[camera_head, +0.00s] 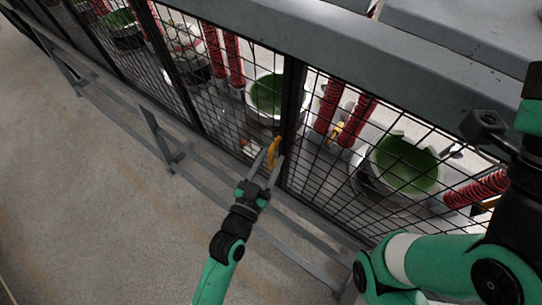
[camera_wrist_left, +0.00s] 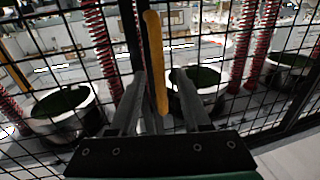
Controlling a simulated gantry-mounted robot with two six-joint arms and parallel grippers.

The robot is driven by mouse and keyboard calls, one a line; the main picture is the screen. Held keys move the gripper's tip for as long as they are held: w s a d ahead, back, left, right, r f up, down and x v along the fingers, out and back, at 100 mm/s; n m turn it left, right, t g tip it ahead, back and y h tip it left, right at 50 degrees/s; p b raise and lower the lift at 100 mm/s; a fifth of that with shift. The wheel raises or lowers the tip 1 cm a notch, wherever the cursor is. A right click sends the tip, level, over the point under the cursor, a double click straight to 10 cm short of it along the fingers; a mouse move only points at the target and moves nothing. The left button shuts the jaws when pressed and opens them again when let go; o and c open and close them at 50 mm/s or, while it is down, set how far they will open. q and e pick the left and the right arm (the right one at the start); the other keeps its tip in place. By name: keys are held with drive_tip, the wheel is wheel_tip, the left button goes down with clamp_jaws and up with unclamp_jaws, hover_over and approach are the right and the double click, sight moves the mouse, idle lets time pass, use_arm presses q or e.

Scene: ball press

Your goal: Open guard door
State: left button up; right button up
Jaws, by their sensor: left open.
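The guard door is a black wire-mesh panel (camera_head: 325,175) in a dark frame. A yellow handle (camera_head: 273,152) stands upright on the dark post by the mesh. My left gripper (camera_head: 269,160) is open at the handle, its two grey fingers pointing at the mesh. In the left wrist view the yellow handle (camera_wrist_left: 155,62) shows between the spread fingers of my left gripper (camera_wrist_left: 158,76), with gaps on both sides. Whether a finger touches it I cannot tell. My right arm shows at the right edge, but its fingers are not visible.
Behind the mesh stand green-lined bowls (camera_head: 405,165) and red coiled springs (camera_head: 328,105). A grey beam (camera_head: 330,50) runs above the mesh. A low grey rail with brackets (camera_head: 160,140) runs along the fence foot. The concrete floor (camera_head: 95,190) at the left is clear.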

use_arm(q)
drive_tip(key=shift+w+d, duration=0.2)
drive_tip(key=shift+w, duration=0.25)
clamp_jaws()
idle(1.1)
